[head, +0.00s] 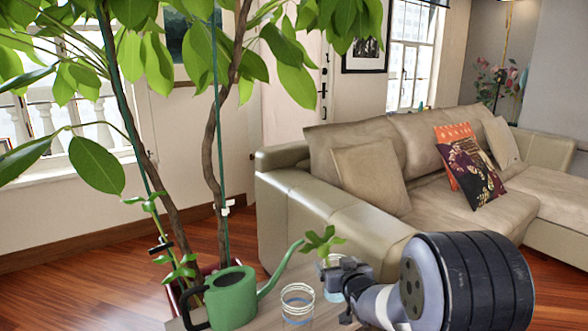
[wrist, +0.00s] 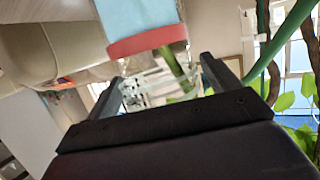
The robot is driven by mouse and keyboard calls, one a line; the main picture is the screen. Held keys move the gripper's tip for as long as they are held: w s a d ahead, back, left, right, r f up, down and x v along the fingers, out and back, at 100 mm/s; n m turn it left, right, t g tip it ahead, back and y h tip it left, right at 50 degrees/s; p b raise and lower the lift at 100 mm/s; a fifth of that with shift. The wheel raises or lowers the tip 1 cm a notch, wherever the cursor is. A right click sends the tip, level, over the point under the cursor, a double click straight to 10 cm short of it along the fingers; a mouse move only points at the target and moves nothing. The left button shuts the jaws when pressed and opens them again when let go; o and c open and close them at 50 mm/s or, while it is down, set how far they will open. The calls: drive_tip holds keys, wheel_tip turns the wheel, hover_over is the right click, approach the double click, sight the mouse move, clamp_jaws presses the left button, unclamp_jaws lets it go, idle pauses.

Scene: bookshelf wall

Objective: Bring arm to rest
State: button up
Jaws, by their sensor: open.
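My gripper (head: 345,283) is at the lower middle right of the head view, right beside a small glass jar (head: 331,293) with a green cutting in it. In the wrist view my gripper (wrist: 160,78) has its two dark fingers spread apart. Clear glass with a green stem (wrist: 178,68) shows between and beyond them; I cannot tell whether the fingers touch it. My arm (head: 440,285) reaches in from the lower right.
A green watering can (head: 232,298) and a glass with blue bands (head: 297,305) stand on a small table (head: 268,290). A tall leafy plant (head: 214,130) rises behind them. A beige sofa (head: 330,225) stands behind at right. Wooden floor (head: 100,280) is clear at left.

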drive_tip(key=shift+f, duration=0.4)
drive_tip(key=p+v, duration=0.2)
drive_tip(key=v, duration=1)
drive_tip(key=b+x, duration=0.1)
drive_tip(key=x, duration=0.3)
drive_tip(key=b+x, duration=0.1)
drive_tip(key=x, duration=0.3)
drive_tip(key=f+x, duration=0.1)
drive_tip(key=x, duration=0.3)
drive_tip(key=shift+w+f+b, duration=0.1)
drive_tip(key=shift+f+b, duration=0.05)
drive_tip(key=shift+b, duration=0.25)
wheel_tip(320, 180, up, 7)
drive_tip(key=p, duration=0.2)
drive_tip(key=shift+f+p, duration=0.15)
drive_tip(key=shift+p, duration=0.15)
